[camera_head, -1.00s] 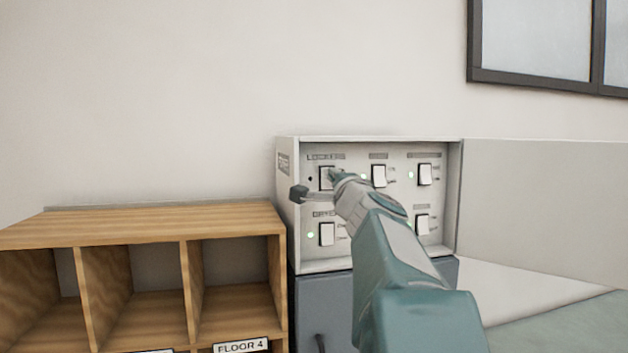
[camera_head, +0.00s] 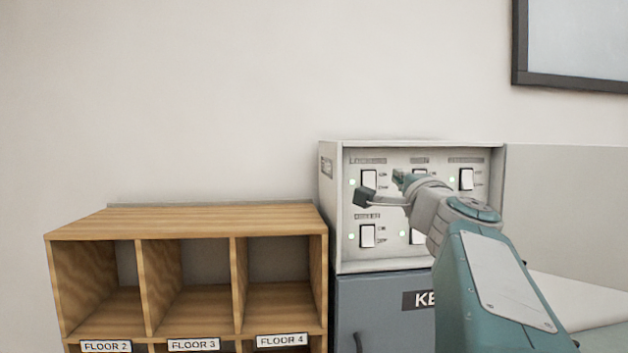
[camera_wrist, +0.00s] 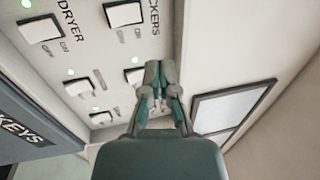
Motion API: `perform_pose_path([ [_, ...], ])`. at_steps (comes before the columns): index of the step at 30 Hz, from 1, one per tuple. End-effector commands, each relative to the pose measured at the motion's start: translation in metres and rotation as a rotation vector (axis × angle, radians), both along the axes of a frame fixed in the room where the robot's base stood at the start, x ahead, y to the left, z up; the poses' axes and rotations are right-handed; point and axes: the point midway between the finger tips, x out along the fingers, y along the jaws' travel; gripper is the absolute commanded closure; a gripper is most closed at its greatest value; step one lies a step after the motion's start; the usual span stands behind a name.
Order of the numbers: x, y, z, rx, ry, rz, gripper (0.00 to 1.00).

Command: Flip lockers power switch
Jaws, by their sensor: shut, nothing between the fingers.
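The power box (camera_head: 335,235) has a panel with several white rocker switches. The lockers switch (camera_head: 369,180) is at the panel's upper left, with a green light (camera_head: 352,182) lit beside it. In the wrist view the lockers switch (camera_wrist: 123,14) shows at the top, next to its LOCKERS label (camera_wrist: 155,18). My gripper (camera_head: 400,179) is shut and empty, right of the lockers switch and in front of the panel, partly covering the upper middle switch. In the wrist view my gripper (camera_wrist: 160,68) is apart from the lockers switch.
The box's open door (camera_head: 565,210) stands to the right. A dark keys cabinet (camera_head: 385,310) is under the box. A wooden shelf (camera_head: 190,222) with floor labels is at the left. The wall above is clear up to a dark frame (camera_head: 520,45) at the upper right.

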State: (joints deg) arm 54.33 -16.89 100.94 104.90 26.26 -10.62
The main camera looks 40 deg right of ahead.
Motion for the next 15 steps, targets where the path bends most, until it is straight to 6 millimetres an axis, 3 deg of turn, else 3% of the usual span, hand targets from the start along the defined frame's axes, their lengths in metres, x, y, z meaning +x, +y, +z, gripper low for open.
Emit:
perform_pose_path([
  [6,-0.025,0.015,0.006,-0.003,0.000,-0.002,1.00],
  [15,-0.029,0.013,0.005,0.003,0.001,-0.001,1.00],
])
